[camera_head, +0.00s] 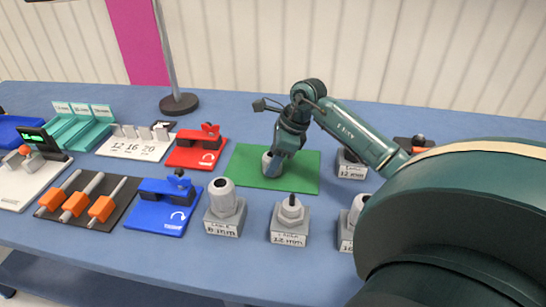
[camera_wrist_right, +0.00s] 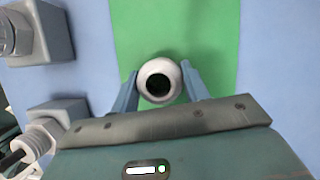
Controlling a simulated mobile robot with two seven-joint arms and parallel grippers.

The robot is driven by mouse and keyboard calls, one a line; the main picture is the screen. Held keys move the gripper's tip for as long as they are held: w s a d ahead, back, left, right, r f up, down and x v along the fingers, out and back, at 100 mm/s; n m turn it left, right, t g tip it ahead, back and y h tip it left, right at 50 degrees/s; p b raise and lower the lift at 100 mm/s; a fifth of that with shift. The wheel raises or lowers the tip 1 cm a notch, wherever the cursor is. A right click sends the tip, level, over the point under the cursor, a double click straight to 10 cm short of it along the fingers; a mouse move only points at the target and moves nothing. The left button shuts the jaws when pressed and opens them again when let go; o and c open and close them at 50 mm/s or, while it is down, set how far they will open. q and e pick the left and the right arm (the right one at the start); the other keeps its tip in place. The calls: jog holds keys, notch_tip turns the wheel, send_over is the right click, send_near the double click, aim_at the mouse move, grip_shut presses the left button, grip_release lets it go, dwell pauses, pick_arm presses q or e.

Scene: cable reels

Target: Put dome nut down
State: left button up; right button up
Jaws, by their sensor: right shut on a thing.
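The dome nut (camera_head: 268,161) is a light grey, rounded piece with a dark round opening. My right gripper (camera_head: 274,166) is shut on the dome nut, low over the mat. I cannot tell whether the nut touches the mat. My left gripper is not in view.
Grey labelled blocks with glands (camera_head: 224,211) (camera_head: 289,222) stand in front of the mat. A red fixture (camera_head: 196,150) and a blue fixture (camera_head: 162,208) are to its left. A dark pole base (camera_head: 179,104) stands behind. The mat's right part is clear.

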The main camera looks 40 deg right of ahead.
jog(key=shift+f, duration=0.1)
jog(key=o, duration=0.6)
jog(key=shift+f, duration=0.1)
jog(key=o, duration=0.5)
jog(key=shift+r, duration=0.35)
jog(key=shift+s+d+r, duration=0.1)
jog(key=shift+d+r, duration=0.1)
jog(key=shift+r, duration=0.1)
jog(key=b+v, duration=0.1)
jog(key=v, duration=1)
jog(key=shift+a+r, duration=0.1)
jog(key=shift+a, duration=0.05)
